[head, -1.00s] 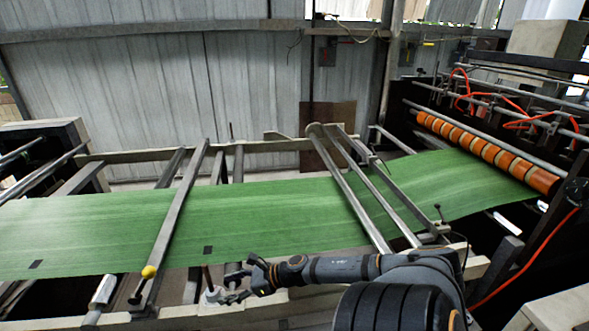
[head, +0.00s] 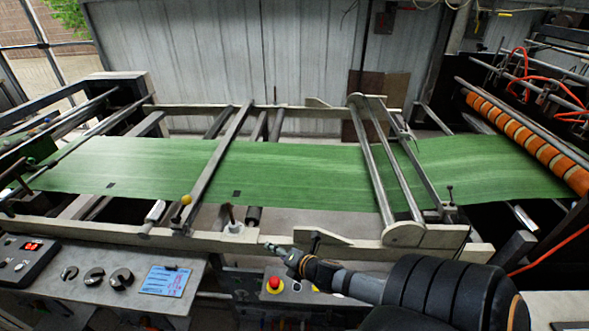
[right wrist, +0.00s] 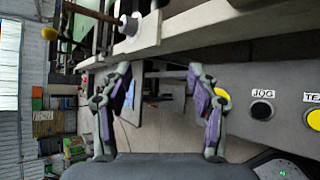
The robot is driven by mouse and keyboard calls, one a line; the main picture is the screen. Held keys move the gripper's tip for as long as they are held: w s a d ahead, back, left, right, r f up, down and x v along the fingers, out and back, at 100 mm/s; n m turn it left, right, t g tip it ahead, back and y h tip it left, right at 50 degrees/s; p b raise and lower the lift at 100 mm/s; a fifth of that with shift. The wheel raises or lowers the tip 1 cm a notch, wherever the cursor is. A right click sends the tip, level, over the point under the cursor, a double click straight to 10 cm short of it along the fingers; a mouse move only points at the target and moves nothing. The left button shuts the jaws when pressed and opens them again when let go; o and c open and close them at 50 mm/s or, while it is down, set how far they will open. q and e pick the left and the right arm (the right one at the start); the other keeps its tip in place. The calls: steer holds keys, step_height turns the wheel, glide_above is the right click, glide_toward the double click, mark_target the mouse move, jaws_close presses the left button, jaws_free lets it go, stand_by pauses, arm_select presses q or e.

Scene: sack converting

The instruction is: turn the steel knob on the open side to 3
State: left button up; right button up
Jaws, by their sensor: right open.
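My right gripper (head: 276,248) is in front of the machine's near rail in the head view, apart from any knob. In the right wrist view its two purple-padded fingers (right wrist: 165,92) are spread with nothing between them. A brown rod on a white base (head: 235,227) stands on the near rail, left of the gripper; it also shows at the top of the right wrist view (right wrist: 131,24). A lever with a yellow ball (head: 187,199) is farther left. I cannot tell which part is the steel knob, and no number scale is readable. My left gripper is out of view.
Green sheet (head: 300,170) runs across the machine above the near rail. A red button (head: 274,284) is below the gripper; a JOG button (right wrist: 262,109) is right of the fingers.

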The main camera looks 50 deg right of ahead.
steer(key=s+a+f+m+g+h, duration=0.1)
steer(key=s+a+m+g, duration=0.4)
steer(key=m, duration=1.1)
steer(key=s+g, duration=0.1)
steer(key=s, duration=0.1)
steer(key=shift+s+a+f+h, duration=0.15)
steer(key=shift+s+a+h, duration=0.05)
steer(key=shift+s+h, duration=0.2)
steer(key=shift+f+m+b, duration=0.1)
steer(key=shift+m+b, duration=0.2)
steer(key=shift+b, duration=0.05)
